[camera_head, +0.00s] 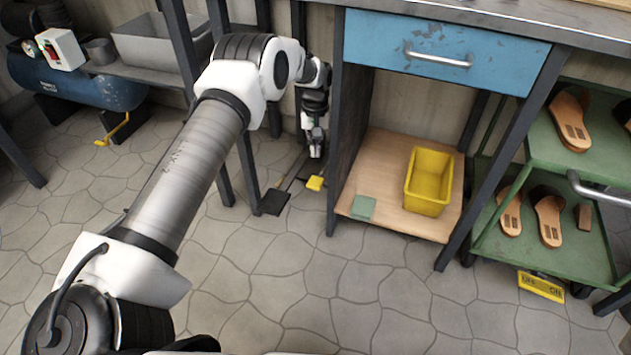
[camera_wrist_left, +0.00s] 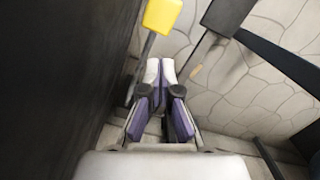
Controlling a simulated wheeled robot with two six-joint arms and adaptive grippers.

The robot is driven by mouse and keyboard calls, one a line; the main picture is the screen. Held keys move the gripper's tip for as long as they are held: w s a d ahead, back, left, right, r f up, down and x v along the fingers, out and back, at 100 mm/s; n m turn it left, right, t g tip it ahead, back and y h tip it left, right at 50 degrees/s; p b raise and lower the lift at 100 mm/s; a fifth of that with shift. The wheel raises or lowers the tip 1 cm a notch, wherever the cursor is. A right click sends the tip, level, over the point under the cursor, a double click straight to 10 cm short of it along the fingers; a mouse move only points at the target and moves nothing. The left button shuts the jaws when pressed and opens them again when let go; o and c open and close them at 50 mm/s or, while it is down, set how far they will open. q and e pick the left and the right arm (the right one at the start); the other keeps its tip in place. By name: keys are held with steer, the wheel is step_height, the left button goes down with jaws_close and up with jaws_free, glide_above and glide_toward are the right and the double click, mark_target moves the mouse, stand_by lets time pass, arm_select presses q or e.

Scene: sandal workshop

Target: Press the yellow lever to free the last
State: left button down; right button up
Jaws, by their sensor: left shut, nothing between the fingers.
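A yellow lever (camera_head: 315,183), a pad on a thin metal bar, sits low near the floor beside the dark leg of the blue-drawer bench. In the left wrist view the yellow pad (camera_wrist_left: 162,15) is at the top, beyond my fingertips. A black pedal (camera_head: 273,202) lies to its left; it also shows in the wrist view (camera_wrist_left: 228,15). My left gripper (camera_head: 317,152) points down just above the yellow lever, apart from it. Its fingers (camera_wrist_left: 160,68) are together and empty. I cannot make out a last. My right gripper is out of view.
A blue-drawer bench (camera_head: 445,52) has a wooden lower shelf with a yellow bin (camera_head: 428,182) and a green square (camera_head: 362,207). A green cart (camera_head: 585,150) holds sandals, with an OFF/ON yellow plate (camera_head: 541,286) below. The front floor is clear.

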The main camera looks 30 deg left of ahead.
arm_select(q)
step_height(320, 180, up, 4)
steer(key=shift+w+a+r, duration=0.1)
steer(key=shift+w, duration=0.05)
stand_by(0.9)
